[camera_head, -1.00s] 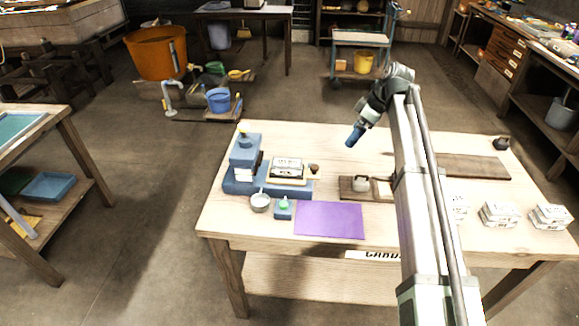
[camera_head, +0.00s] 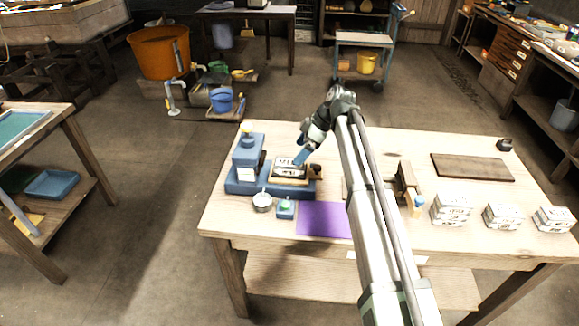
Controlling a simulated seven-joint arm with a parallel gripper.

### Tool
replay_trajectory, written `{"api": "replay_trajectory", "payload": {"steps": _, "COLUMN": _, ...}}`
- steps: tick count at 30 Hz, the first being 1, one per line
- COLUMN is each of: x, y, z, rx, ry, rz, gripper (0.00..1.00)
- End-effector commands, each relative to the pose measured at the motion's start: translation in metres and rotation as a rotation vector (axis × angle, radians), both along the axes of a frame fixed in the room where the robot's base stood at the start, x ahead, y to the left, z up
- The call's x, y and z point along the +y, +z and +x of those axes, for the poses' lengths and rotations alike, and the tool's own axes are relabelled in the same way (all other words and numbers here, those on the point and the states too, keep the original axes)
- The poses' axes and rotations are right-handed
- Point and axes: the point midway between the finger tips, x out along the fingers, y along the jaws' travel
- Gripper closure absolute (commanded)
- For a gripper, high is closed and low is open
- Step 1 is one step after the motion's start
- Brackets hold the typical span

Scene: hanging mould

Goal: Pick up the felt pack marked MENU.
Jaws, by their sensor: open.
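No label reading MENU can be made out for certain at this size. A white block with dark markings (camera_head: 291,167) lies on a tan-edged bed on the blue press (camera_head: 245,160) at the table's left. Three white packs with dark print stand in a row at the table's right: a left one (camera_head: 451,209), a middle one (camera_head: 502,215) and a right one (camera_head: 553,219). My gripper (camera_head: 300,158) is open, with its blue fingers at the right upper edge of the marked block on the press. Whether they touch it, I cannot tell.
A brown wooden fixture (camera_head: 406,178) stands right of my arm. A dark board (camera_head: 472,167) lies at the back right. My arm hides the table's middle.

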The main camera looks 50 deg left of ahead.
Motion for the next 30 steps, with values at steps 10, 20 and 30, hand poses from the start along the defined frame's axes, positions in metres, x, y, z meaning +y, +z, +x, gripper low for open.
{"api": "replay_trajectory", "payload": {"steps": 10, "x": 0.007, "y": -0.020, "z": -0.008, "rx": 0.000, "ry": -0.001, "rz": -0.001, "gripper": 0.06}}
{"api": "replay_trajectory", "payload": {"steps": 20, "x": 0.019, "y": -0.055, "z": -0.022, "rx": -0.001, "ry": 0.000, "rz": -0.001, "gripper": 0.06}}
{"api": "replay_trajectory", "payload": {"steps": 30, "x": 0.020, "y": -0.056, "z": -0.023, "rx": 0.000, "ry": -0.001, "rz": 0.000, "gripper": 0.15}}
